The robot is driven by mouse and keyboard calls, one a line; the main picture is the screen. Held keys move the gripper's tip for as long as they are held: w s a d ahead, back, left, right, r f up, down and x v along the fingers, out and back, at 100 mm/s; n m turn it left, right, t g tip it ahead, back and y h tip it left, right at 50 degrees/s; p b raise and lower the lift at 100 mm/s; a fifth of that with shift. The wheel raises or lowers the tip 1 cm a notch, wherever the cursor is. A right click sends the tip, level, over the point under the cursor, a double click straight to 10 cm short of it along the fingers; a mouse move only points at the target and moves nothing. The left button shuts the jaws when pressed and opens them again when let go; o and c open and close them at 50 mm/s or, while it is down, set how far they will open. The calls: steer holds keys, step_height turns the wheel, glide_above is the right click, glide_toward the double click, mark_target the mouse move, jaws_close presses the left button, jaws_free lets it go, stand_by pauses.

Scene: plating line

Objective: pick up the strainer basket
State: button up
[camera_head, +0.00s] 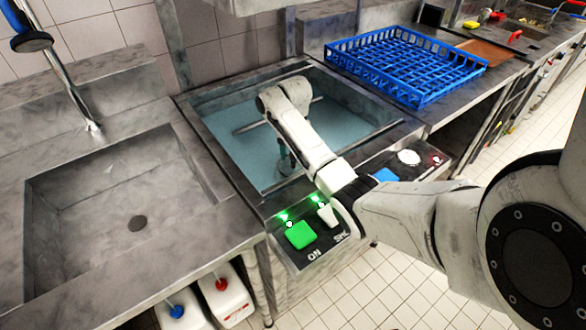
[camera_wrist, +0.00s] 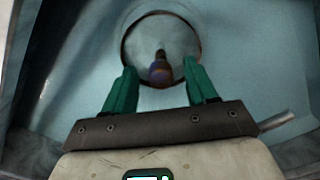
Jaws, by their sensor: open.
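In the wrist view the strainer basket (camera_wrist: 160,33) appears as a round piece with a dark rim at the bottom of the blue-tinted basin (camera_head: 225,125). A short dark upright knob (camera_wrist: 159,68) rises from its middle. My gripper (camera_wrist: 159,68) is open, with one green finger on each side of the knob in the picture. I cannot tell whether either finger touches it. In the head view my gripper (camera_head: 286,162) reaches down into the basin, and I cannot make out the basket there.
An empty steel sink (camera_head: 75,205) with a drain lies left. A blue rack (camera_head: 400,65) stands right of the basin. The front panel carries a green button (camera_head: 300,235) and a blue one (camera_head: 384,175), close under my arm. Basin walls surround the gripper.

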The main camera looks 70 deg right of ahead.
mark_target(293, 163)
step_height(293, 163, down, 5)
steer(key=shift+a+r, duration=0.1)
steer(key=shift+a, duration=0.05)
steer(key=shift+c, duration=0.4)
jaws_close()
